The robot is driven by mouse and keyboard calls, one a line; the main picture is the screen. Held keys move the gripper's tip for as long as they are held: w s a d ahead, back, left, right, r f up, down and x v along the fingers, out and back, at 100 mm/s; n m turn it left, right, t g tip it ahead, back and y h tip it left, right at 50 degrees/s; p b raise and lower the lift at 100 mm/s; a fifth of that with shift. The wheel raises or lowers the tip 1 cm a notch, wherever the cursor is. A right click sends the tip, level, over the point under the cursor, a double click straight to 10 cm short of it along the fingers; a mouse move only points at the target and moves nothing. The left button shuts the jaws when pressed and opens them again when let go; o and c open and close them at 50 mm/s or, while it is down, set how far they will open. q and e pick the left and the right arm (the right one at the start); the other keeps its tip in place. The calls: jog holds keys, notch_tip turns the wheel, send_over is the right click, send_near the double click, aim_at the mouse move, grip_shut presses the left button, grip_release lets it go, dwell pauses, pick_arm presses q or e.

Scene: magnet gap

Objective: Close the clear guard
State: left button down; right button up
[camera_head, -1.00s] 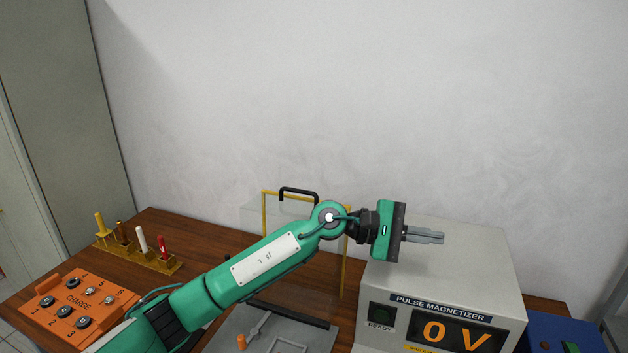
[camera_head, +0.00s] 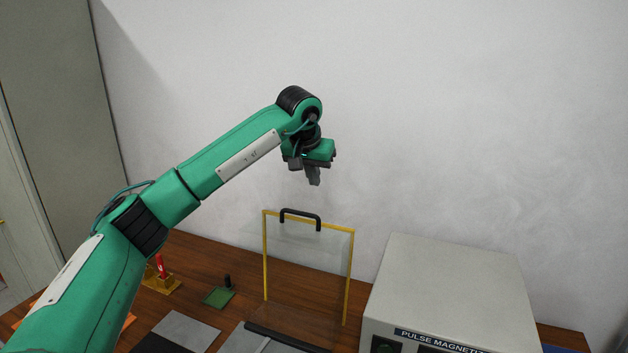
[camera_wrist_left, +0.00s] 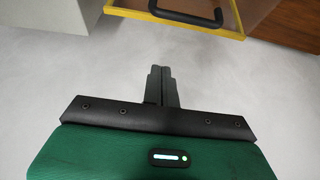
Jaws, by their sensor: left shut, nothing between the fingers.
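The clear guard (camera_head: 308,270) is a transparent panel with a yellow frame and a black handle (camera_head: 301,214) on its top edge. In the head view it stands upright on the table, left of the magnetizer. The wrist view shows its yellow edge and black handle (camera_wrist_left: 172,18) at the top. My left gripper (camera_head: 314,182) is shut and empty, fingers pointing down, above the handle and apart from it. The closed fingers also show in the wrist view (camera_wrist_left: 159,72). My right gripper is not in view.
The grey pulse magnetizer (camera_head: 450,285) stands right of the guard. A green plate with a dark peg (camera_head: 219,296) and a yellow rack (camera_head: 161,282) with a red item lie to the left, partly behind my arm.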

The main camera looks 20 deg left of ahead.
aim_at(312, 227)
pick_arm(q)
jog(key=f+p, duration=0.3)
jog(key=f, duration=0.4)
jog(key=shift+s+f+p, duration=0.1)
jog(key=shift+s+p, duration=0.1)
jog(key=shift+p, duration=0.1)
jog(key=shift+s, duration=0.25)
jog(key=shift+f, duration=0.1)
